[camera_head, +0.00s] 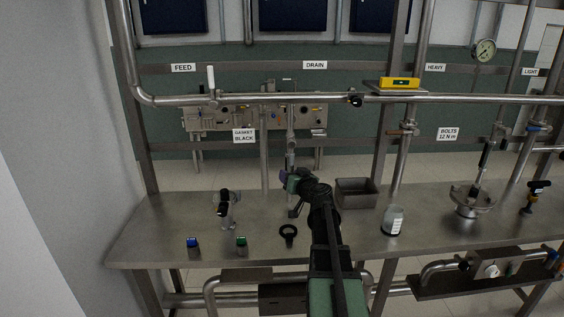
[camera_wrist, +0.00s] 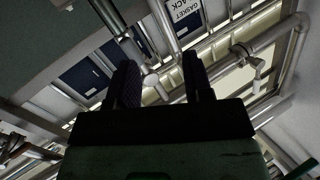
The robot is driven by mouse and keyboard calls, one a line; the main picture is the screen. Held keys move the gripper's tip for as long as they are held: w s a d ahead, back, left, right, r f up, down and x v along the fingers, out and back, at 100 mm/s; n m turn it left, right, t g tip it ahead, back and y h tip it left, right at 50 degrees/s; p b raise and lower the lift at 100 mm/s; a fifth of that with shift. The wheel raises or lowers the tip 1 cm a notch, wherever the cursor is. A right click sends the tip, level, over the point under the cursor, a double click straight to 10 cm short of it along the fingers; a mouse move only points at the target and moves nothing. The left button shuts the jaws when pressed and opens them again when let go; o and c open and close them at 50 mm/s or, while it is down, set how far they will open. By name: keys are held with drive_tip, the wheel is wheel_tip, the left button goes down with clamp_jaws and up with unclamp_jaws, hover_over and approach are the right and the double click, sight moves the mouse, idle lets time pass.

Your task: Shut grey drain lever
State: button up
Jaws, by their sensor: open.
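The drain pipe (camera_head: 290,125) hangs below the DRAIN label (camera_head: 315,65), with fittings along it. A small grey bar (camera_head: 318,132) sits just right of this pipe; I cannot tell for sure whether it is the drain lever. My gripper (camera_head: 291,180) is near the pipe's lower end, above the bench; I cannot tell whether it touches. In the wrist view my gripper (camera_wrist: 163,85) has two dark fingers apart with nothing clearly held between them. A metal pipe (camera_wrist: 108,15) runs down behind the left finger, which hides part of it.
A pale upright handle (camera_head: 211,77) stands under the FEED label. The steel bench (camera_head: 160,235) holds a grey tray (camera_head: 356,193), a jar (camera_head: 393,221), a black ring (camera_head: 288,232), a blue-topped piece (camera_head: 192,243) and a green-topped piece (camera_head: 241,243). A horizontal pipe (camera_head: 240,98) crosses above.

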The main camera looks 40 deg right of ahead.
sight(292, 158)
drive_tip(key=w+d+h, duration=0.1)
drive_tip(key=w+d, duration=0.1)
drive_tip(key=w, duration=0.1)
drive_tip(key=w+d+r+h, duration=0.1)
drive_tip(key=w+d+h, duration=0.1)
drive_tip(key=w+d, duration=0.1)
drive_tip(key=w+d+r+h, duration=0.1)
drive_tip(key=w+d, duration=0.1)
drive_tip(key=w, duration=0.2)
drive_tip(key=shift+w+d, duration=0.1)
drive_tip(key=shift+d, duration=0.2)
clamp_jaws()
